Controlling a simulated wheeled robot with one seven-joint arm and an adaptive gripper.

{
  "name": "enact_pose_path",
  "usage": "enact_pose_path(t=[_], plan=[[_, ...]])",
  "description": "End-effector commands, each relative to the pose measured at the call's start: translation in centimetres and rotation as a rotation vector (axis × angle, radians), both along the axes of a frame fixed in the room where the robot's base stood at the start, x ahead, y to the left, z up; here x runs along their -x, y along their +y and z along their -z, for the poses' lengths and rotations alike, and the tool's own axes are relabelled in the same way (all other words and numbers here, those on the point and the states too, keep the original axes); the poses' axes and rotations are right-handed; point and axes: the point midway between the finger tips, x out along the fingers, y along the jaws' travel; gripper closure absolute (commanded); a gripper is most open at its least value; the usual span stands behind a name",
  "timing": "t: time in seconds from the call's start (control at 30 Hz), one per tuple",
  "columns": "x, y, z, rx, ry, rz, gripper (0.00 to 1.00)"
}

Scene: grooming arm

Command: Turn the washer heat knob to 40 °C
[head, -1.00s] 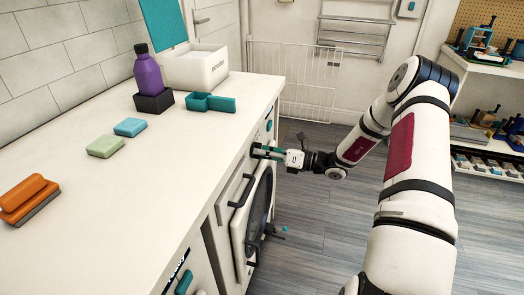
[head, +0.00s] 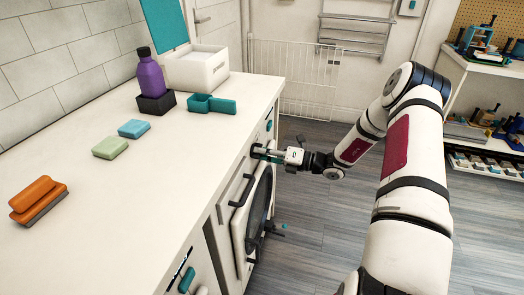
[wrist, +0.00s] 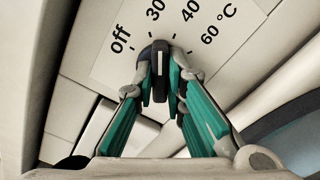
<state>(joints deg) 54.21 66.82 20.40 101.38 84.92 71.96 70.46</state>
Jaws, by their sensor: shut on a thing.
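The washer heat knob (wrist: 158,62) is a dark dial with a white pointer line, on a panel marked off, 30, 40 and 60 °C (wrist: 215,28). In the wrist view its pointer stands nearly straight up, between the 30 and 40 ticks. My gripper (wrist: 161,72) has one teal-padded finger on each side of the knob and is shut on it. In the head view my gripper (head: 262,153) is at the upper front of the washer (head: 240,222), and its fingers hide the knob.
The washer door's dark handle (head: 243,190) juts out just below my gripper.

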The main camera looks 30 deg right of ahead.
Motion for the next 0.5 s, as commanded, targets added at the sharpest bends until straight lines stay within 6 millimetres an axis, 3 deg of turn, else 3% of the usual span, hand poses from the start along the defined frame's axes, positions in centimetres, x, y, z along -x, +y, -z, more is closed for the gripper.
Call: enact_pose_path(t=[0.27, 0.5], plan=[[0.01, -0.05, 0.02, -0.006, 0.006, 0.0, 1.0], [0.05, -0.02, -0.08, -0.141, 0.14, 0.0, 1.0]])
